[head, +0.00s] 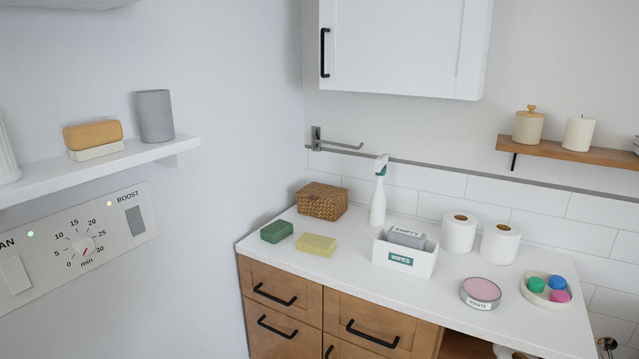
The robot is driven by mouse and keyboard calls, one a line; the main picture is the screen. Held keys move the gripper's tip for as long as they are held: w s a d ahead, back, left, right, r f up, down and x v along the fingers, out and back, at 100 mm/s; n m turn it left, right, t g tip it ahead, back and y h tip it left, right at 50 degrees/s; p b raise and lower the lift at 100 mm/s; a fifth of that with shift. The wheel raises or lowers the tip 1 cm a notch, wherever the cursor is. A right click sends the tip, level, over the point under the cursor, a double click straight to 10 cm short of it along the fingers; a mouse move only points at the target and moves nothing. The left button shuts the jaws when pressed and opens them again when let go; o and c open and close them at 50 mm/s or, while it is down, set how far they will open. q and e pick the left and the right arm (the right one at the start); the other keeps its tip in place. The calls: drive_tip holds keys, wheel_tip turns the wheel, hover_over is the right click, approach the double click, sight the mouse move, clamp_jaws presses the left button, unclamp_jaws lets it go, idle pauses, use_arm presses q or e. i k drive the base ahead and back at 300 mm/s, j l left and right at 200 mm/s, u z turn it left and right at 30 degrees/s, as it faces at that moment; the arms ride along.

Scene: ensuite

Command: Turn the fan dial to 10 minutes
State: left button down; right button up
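The fan dial (83,246) is a small round white knob on a pale control panel (120,245) on the left wall in the head view. Minute numbers from 0 to 30 ring the knob, with 10 at its upper left. A small red mark shows on the lower part of the knob; the exact number it points to is too small to tell. A switch (14,273) under the partly cut-off fan label is at the panel's left, and a grey boost switch (135,221) is at its right. Neither gripper is in view.
A white shelf (100,168) juts out just above the panel, holding a grey cup (155,116) and a wooden-topped box (93,138). A white counter (335,277) with sponges, a basket, a wipes box and paper rolls stands to the right. The wall between is bare.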

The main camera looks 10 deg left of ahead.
sight(82, 245)
drive_tip(key=u, duration=1.45)
